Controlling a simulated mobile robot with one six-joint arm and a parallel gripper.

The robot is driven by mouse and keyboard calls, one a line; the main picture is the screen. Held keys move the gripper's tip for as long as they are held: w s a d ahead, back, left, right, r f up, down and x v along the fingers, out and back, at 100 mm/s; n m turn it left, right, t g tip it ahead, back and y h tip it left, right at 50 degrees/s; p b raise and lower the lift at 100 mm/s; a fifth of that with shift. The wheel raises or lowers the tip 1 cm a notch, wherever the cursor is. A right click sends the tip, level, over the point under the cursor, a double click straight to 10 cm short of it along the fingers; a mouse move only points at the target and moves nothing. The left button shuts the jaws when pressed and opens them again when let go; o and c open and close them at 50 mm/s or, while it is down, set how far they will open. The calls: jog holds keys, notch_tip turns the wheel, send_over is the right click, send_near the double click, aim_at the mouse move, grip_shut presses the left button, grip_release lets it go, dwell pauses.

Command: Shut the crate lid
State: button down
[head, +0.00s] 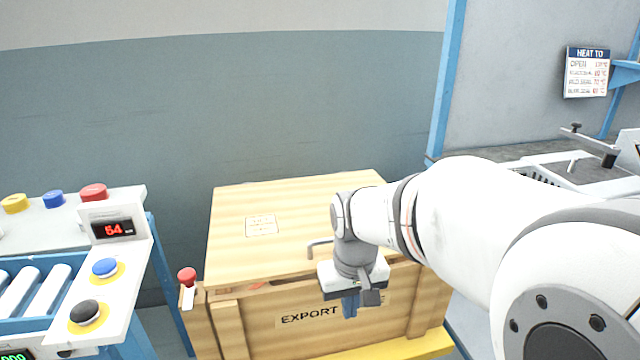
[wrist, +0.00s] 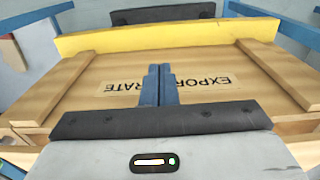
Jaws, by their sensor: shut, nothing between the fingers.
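The wooden crate (head: 252,325) stands in the lower middle of the head view, its front marked EXPORT. Its pale lid (head: 275,215) slopes over the top, with a paper label and a grey handle (head: 318,244). A narrow dark gap with something reddish inside shows under the lid's front edge at the left. I cannot tell how far the lid is raised. My gripper (head: 350,304) hangs in front of the crate's front wall, blue fingers down, shut and empty. The wrist view shows the fingers (wrist: 158,84) before the crate front (wrist: 215,70), upside down. My arm hides the lid's right part.
A yellow platform edge (head: 395,350) is under the crate. A red knob (head: 187,275) stands at its left front corner. A roller conveyor (head: 35,290) and button panel (head: 112,270) are at the left. A grey bench (head: 575,170) is at the right, a wall behind.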

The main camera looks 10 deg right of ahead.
jog(key=w+d+r+p, duration=0.2)
jog(key=w+r+p, duration=0.1)
jog(key=r+p, duration=0.35)
jog(key=w+d+r+g+p, duration=0.1)
jog(key=w+d+r+p, duration=0.2)
jog(key=r+p, duration=0.35)
jog(key=w+d+r+p, duration=0.2)
jog(key=w+r+p, duration=0.1)
jog(key=r+p, duration=0.35)
jog(key=f, duration=0.8)
jog(key=s+f, duration=0.1)
jog(key=f, duration=0.4)
jog(key=shift+f, duration=0.1)
jog(key=shift+f, duration=0.1)
